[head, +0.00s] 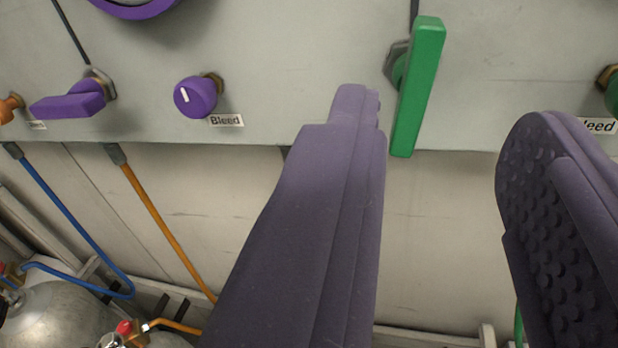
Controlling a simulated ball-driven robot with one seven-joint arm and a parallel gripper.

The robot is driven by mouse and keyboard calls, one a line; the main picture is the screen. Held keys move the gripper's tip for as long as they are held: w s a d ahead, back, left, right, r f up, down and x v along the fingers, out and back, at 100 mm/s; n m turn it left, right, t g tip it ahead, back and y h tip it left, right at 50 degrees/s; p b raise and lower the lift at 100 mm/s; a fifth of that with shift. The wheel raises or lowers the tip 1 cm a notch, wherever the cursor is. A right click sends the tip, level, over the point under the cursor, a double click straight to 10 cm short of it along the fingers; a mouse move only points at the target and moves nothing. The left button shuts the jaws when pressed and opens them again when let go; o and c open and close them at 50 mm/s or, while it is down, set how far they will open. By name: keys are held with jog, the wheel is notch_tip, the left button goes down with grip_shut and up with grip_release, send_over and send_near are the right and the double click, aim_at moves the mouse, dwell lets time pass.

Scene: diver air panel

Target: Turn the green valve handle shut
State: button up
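The green valve handle (419,88) is a flat bar on the grey panel, at the upper right of centre in the head view. It stands nearly upright, leaning slightly, with a hex nut and stem behind its upper left side. My gripper (440,125) is open, with two dark purple-grey fingers spread wide. The left fingertip is just left of the handle's lower half in the picture, and the right fingertip is farther off to the right. The handle shows in the gap between them. I cannot tell how far the tips are from it in depth, and I see no contact.
The grey panel (300,50) also carries a purple lever (68,106), a purple bleed knob (195,97) and a green knob (612,95) at the right edge. Blue (75,218) and orange (165,225) hoses hang below. A metal cylinder (60,318) stands at the lower left.

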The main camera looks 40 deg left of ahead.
aim_at(424, 67)
jog(key=x, duration=0.7)
jog(key=shift+b, duration=0.3)
grip_shut()
